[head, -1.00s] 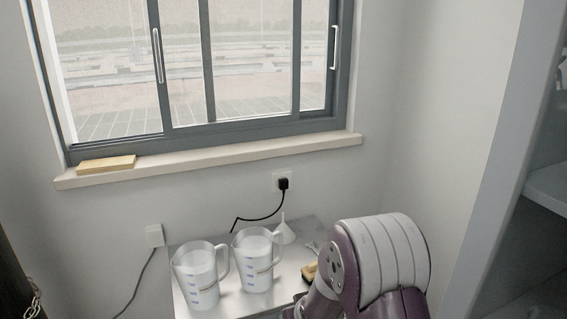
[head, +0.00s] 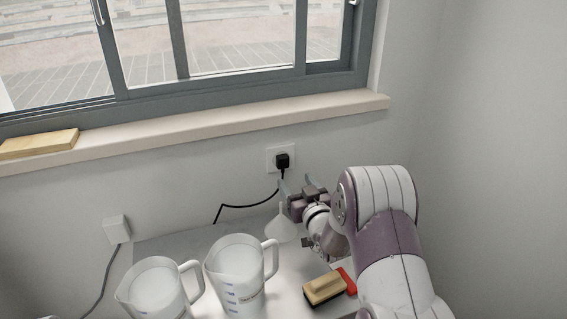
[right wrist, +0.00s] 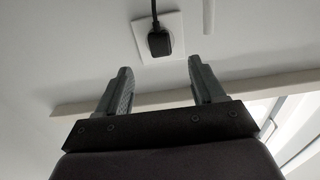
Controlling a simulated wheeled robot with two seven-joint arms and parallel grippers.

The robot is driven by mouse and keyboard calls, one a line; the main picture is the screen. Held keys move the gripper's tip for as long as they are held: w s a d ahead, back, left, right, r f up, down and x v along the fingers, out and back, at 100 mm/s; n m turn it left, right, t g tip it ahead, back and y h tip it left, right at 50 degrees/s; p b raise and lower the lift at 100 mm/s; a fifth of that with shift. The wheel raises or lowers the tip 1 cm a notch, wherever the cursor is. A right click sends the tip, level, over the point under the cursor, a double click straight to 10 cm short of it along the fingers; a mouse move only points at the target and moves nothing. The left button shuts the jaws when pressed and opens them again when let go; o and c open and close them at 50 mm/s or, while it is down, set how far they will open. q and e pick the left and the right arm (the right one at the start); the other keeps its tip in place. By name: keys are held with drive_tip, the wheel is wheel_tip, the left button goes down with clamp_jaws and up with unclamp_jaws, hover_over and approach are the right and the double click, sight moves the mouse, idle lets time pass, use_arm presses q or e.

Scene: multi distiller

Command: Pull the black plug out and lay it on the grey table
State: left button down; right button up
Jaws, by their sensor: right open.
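The black plug (head: 282,160) sits in a white wall socket (head: 271,155) below the window sill. Its black cord hangs down and runs left. My right gripper (head: 294,183) is open and empty, just below and slightly right of the plug, with its fingers toward the wall. In the right wrist view, the plug (right wrist: 159,42) is beyond the two spread fingertips (right wrist: 160,66), roughly centred between them and not touched. The grey table (head: 195,240) stands under the socket against the wall. My left gripper is out of view.
Two white measuring jugs (head: 235,272) (head: 155,290) stand on the table's front left. A white funnel (head: 281,228) stands near the back, and a wooden brush (head: 324,288) lies at the right. A second white wall plate (head: 117,229) with a cord is at left.

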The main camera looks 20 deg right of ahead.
sight(284, 164)
drive_tip(key=shift+r, duration=0.1)
drive_tip(key=shift+w+d+b, duration=0.15)
drive_tip(key=shift+w+b, duration=0.25)
drive_tip(key=shift+w, duration=1.85)
drive_tip(key=shift+w+d+b, duration=0.1)
drive_tip(key=shift+w+b, duration=0.25)
drive_tip(key=shift+w, duration=1.85)
clamp_jaws()
drive_tip(key=shift+s, duration=0.15)
drive_tip(key=shift+s+a, duration=0.15)
drive_tip(key=shift+s, duration=2.7)
